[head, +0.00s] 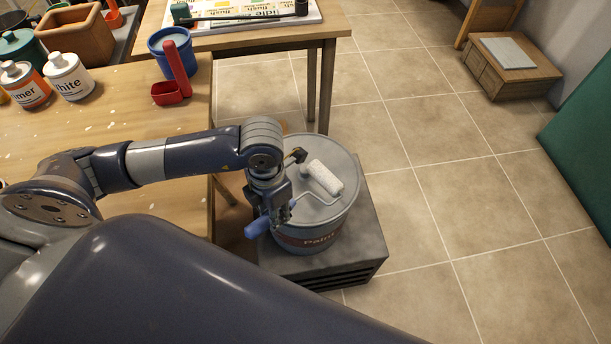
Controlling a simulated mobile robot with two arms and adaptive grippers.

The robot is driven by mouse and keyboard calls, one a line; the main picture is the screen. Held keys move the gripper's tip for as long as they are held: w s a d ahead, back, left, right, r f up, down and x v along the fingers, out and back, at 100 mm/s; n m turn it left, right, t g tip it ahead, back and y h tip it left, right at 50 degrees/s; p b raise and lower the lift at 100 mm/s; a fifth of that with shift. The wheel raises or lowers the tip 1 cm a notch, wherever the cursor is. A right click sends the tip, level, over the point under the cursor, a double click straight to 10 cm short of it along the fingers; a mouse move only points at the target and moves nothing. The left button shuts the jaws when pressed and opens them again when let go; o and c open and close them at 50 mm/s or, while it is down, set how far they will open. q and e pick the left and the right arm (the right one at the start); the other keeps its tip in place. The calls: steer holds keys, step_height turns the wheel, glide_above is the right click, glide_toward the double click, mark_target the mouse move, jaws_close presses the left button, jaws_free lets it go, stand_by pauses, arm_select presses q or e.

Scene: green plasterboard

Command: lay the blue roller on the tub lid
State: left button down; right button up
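The blue roller has a white sleeve (326,178), a thin bent wire and a blue handle (258,227). The sleeve is over the grey tub lid (335,213), and the handle sticks out past the lid's front left edge. Whether the roller rests on the lid or is just above it is unclear. The lid tops a paint tub (322,240). My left gripper (284,203) points down at the left of the lid, over the roller's handle end. It hides part of the handle; its grip is unclear. My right gripper is out of view.
The tub stands on a dark grey box (372,233). A small dark piece (297,155) shows near the lid's back. A wooden table (112,118) on the left holds bottles, a blue cup (170,62) and a red scoop (171,92).

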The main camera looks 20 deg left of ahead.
mark_target(328, 173)
arm_select(q)
steer(key=n, duration=0.3)
steer(key=f+n, duration=0.1)
steer(key=shift+a+n+b, duration=0.3)
steer(key=shift+n, duration=0.1)
steer(key=shift+w+n, duration=0.1)
steer(key=shift+n, duration=0.5)
steer(key=w+d+p, duration=0.1)
steer(key=w+d, duration=0.1)
steer(key=w, duration=0.2)
steer(key=w+d+f+p, duration=0.1)
steer(key=w+d, duration=0.1)
steer(key=w, duration=0.2)
steer(key=w+d, duration=0.2)
steer(key=w, duration=0.2)
steer(key=shift+w+d+f+p, duration=0.15)
steer(key=shift+w+d+p, duration=0.05)
steer(key=shift+d+p, duration=0.2)
steer(key=shift+w+d+f, duration=0.1)
steer(key=shift+w+d, duration=0.25)
steer(key=shift+w, duration=0.35)
step_height(328, 173, down, 4)
steer(key=shift+r+p, duration=0.2)
steer(key=shift+p, duration=0.4)
steer(key=shift+f, duration=0.1)
